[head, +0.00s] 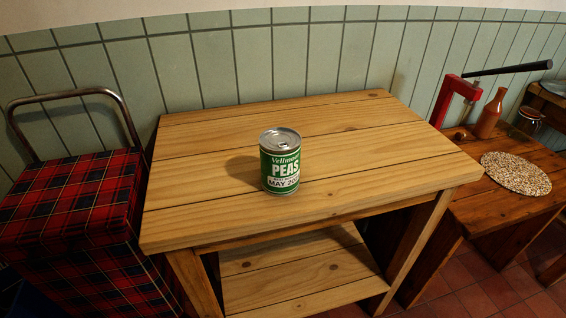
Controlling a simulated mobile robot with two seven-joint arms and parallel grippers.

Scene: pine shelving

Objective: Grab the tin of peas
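Neither of my grippers shows in the head view.
A red tartan trolley (65,205) with a metal handle stands close on the left. The top board around the tin is clear.

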